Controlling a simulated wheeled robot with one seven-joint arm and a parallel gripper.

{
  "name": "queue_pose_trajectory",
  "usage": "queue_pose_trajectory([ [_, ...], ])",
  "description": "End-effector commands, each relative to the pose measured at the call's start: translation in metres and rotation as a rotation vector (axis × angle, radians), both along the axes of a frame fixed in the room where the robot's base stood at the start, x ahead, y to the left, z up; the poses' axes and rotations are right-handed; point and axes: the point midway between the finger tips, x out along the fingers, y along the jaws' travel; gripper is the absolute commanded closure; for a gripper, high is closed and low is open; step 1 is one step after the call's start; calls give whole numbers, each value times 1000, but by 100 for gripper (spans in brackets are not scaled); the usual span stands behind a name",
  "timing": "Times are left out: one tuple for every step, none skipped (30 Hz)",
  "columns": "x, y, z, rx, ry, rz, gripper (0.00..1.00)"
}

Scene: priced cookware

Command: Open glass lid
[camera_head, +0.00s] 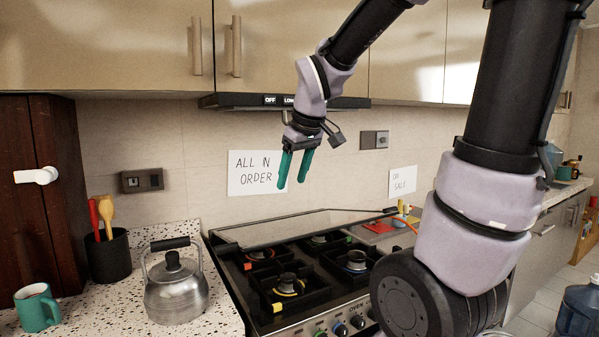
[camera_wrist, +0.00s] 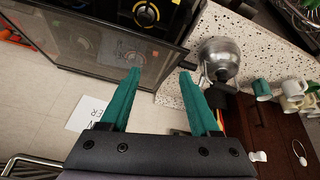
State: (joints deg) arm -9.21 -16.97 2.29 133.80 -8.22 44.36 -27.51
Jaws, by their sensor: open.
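The stove's glass lid (camera_head: 275,230) is a clear pane with a dark frame at the back of the stove (camera_head: 300,277). It appears raised off the burners, toward the wall; its exact angle is hard to tell. In the wrist view the lid (camera_wrist: 110,48) is a grey, reflective pane with the burners beyond it. My gripper (camera_head: 294,182) has green fingers spread apart and empty. It hangs above the back of the stove, in front of the wall. In the wrist view the fingertips (camera_wrist: 159,76) appear near the lid's frame; I cannot tell whether they touch it.
A steel kettle (camera_head: 177,289), a teal mug (camera_head: 37,308) and a black utensil holder (camera_head: 108,256) stand on the speckled counter left of the stove. A range hood (camera_head: 240,102) and cabinets hang above. Paper signs (camera_head: 257,173) are on the wall.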

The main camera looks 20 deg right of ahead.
Motion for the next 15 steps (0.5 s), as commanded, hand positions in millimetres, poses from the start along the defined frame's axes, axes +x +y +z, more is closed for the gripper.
queue_pose_trajectory([
  [-5,-4,4,16,-5,-31,37],
  [-7,-5,5,25,-7,-47,37],
  [-10,-7,7,35,-8,-66,37],
  [-12,-8,8,42,-10,-78,37],
  [-13,-8,9,48,-10,-88,37],
  [-14,-9,11,53,-11,-98,37],
  [-15,-10,11,57,-11,-103,37],
  [-16,-10,12,60,-12,-109,37],
  [-16,-10,12,63,-12,-113,37],
  [-17,-10,12,64,-12,-115,37],
  [-17,-10,12,64,-12,-116,37],
  [-17,-10,12,64,-12,-117,37],
  [-17,-10,12,64,-12,-116,37],
  [-17,-10,12,64,-12,-116,37],
  [-17,-10,12,64,-12,-116,37],
])
